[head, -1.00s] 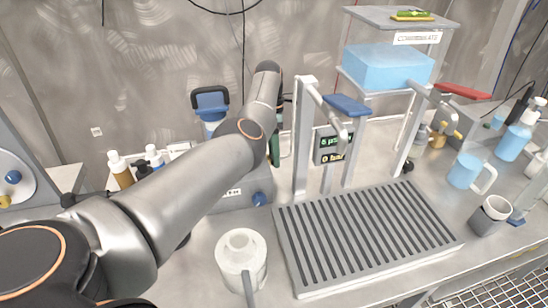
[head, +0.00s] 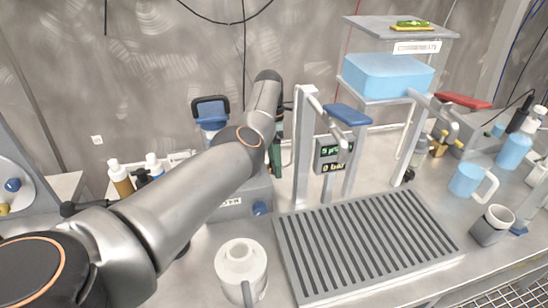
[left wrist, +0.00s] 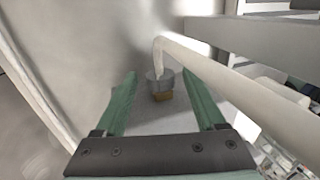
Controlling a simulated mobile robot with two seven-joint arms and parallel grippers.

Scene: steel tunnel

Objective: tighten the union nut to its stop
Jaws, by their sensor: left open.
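In the left wrist view, a pale pipe bends down into a grey collar with a brass-coloured piece below it; I take this fitting (left wrist: 161,90) to be the union nut. My left gripper (left wrist: 159,74) is open, and its two green fingers lie on either side of the fitting in the picture, with a gap on both sides. I cannot tell how far along the fingers the fitting is. In the head view my left arm hides most of this gripper; only a green strip shows beside the grey stand. The fitting is hidden there. My right gripper is not in view.
A grey slotted drip tray (head: 365,245) fills the front middle of the bench. A white jug (head: 241,262) stands left of it. A stand with a blue lever (head: 348,115), a gauge display (head: 332,153) and a blue tank (head: 388,75) rises behind. Cups stand at right.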

